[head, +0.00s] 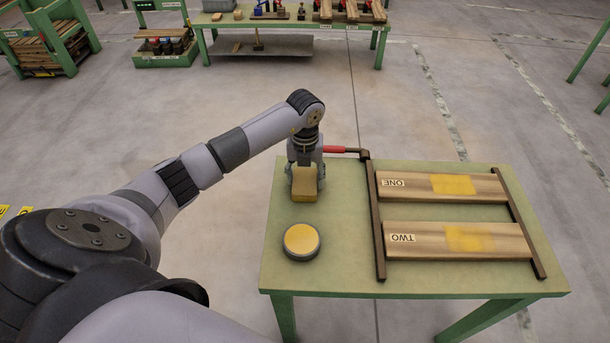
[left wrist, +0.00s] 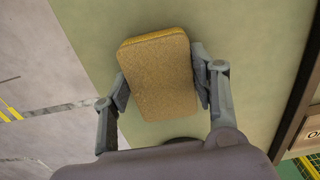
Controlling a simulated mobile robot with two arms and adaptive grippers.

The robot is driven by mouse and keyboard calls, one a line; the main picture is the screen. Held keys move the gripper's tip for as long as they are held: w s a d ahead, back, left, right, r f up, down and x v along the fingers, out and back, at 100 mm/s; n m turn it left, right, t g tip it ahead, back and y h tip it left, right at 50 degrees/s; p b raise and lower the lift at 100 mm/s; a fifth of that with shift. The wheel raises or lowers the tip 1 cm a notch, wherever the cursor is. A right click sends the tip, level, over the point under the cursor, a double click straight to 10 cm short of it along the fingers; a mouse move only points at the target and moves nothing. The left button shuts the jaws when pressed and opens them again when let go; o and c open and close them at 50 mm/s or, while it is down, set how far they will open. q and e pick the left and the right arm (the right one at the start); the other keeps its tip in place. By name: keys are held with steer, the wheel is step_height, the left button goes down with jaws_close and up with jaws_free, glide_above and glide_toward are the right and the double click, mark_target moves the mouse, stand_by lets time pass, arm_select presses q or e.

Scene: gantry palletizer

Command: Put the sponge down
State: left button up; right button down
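The yellow-tan sponge (head: 304,186) is at the left part of the green table (head: 340,279). My left gripper (head: 305,180) points down over it. In the left wrist view the sponge (left wrist: 160,76) sits between the two fingers of my left gripper (left wrist: 163,84), which are against its sides. The sponge is close above or touching the tabletop; I cannot tell which. My right gripper is not in view.
A round tin with a yellow top (head: 301,241) stands in front of the sponge. Boards marked ONE (head: 420,184) and TWO (head: 425,240), each with a yellow patch, lie across a dark rack (head: 378,235) on the right. A red-handled tool (head: 340,149) lies at the back edge.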

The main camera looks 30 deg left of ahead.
mark_target(305, 178)
arm_select(q)
steer(key=o, duration=0.4)
steer(key=shift+r, duration=0.1)
steer(key=shift+r, duration=0.2)
step_height(305, 178, up, 12)
steer(key=shift+f+b, duration=0.1)
steer(key=shift+b, duration=0.4)
